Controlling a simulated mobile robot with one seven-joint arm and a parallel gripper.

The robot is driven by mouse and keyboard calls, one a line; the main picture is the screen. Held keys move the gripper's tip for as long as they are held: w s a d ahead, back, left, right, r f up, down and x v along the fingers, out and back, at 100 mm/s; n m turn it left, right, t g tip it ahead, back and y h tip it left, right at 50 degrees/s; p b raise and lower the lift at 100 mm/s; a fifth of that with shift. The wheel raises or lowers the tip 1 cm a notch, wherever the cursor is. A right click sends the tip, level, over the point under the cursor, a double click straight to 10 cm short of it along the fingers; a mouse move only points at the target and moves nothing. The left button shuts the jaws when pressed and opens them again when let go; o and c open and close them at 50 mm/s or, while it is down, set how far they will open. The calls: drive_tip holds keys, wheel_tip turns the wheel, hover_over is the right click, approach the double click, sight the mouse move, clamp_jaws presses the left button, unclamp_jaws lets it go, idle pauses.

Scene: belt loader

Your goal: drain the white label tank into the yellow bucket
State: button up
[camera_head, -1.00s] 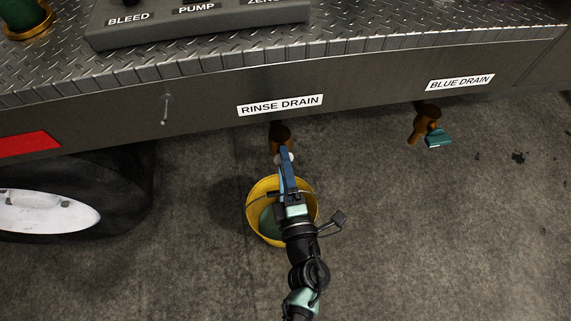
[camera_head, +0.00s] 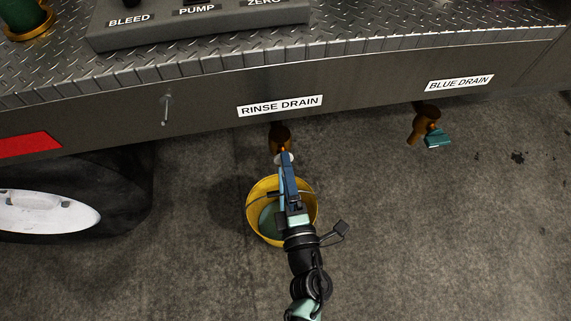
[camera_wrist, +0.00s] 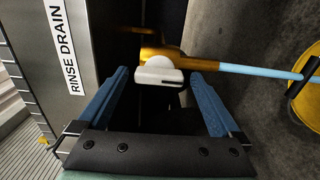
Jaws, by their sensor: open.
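The rinse drain (camera_head: 280,137) is a brass valve under the deck edge, below the white RINSE DRAIN label (camera_head: 280,106). Its white handle (camera_wrist: 158,74) appears between my gripper's fingertips in the wrist view. My gripper (camera_wrist: 160,92) has its blue fingers spread on either side of the handle, with visible gaps. In the head view my gripper (camera_head: 286,157) is close to the valve, above the bucket. A light blue stream (camera_wrist: 265,72) runs from the brass spout to the yellow bucket (camera_head: 254,193). Pale greenish liquid shows inside the bucket, partly hidden by my arm.
A second brass valve (camera_head: 424,122) with a teal handle hangs at the right under the BLUE DRAIN label (camera_head: 459,82). A black tyre (camera_head: 128,190) stands at the left. The floor (camera_head: 450,240) at the right is clear.

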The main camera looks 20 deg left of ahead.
drive_tip(key=p+v, duration=0.1)
drive_tip(key=v, duration=1)
